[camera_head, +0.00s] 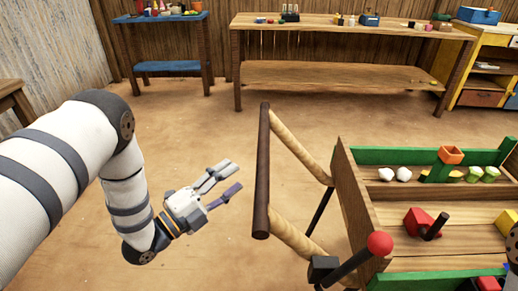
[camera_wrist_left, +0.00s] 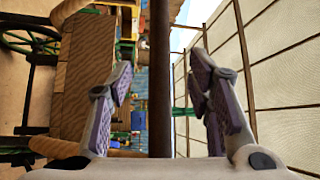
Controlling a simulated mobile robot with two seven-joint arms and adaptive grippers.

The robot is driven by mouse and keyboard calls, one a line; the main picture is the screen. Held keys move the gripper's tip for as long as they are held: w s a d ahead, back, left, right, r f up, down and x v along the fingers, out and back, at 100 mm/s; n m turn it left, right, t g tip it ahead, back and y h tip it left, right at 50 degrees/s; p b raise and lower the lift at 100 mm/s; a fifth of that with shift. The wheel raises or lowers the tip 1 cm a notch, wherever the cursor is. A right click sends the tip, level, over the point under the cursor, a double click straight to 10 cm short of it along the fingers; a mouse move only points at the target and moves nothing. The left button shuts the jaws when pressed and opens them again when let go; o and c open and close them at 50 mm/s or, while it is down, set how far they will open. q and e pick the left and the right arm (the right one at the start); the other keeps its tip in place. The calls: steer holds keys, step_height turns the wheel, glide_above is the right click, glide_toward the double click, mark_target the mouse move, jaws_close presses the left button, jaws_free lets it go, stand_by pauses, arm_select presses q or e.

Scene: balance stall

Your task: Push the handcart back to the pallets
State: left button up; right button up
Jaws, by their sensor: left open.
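The handcart (camera_head: 350,200) stands at the right in the head view, a wooden box cart with green edges. Its dark handle bar (camera_head: 263,170) points toward me on two tan wooden arms. My left gripper (camera_head: 230,178) is open and empty, just left of the bar, with its fingers pointing at it. A gap shows between fingertips and bar. In the left wrist view the bar (camera_wrist_left: 160,80) runs upright between the two spread fingers (camera_wrist_left: 165,90), ahead of them. I cannot make out the pallets. My right gripper does not show.
The cart carries coloured blocks, an orange cup (camera_head: 450,155) and white pieces (camera_head: 394,174). A red-knobbed lever (camera_head: 379,244) sits at its near corner. A long wooden table (camera_head: 340,75) and a blue table (camera_head: 165,66) stand at the back. The dirt floor between is clear.

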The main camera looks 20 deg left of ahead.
mark_target(264, 155)
arm_select(q)
steer(key=x, duration=1.1)
steer(key=shift+d+b, duration=0.3)
steer(key=shift+b, duration=0.1)
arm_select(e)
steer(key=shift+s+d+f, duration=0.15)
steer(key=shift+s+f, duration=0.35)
arm_select(q)
steer(key=shift+c, duration=0.2)
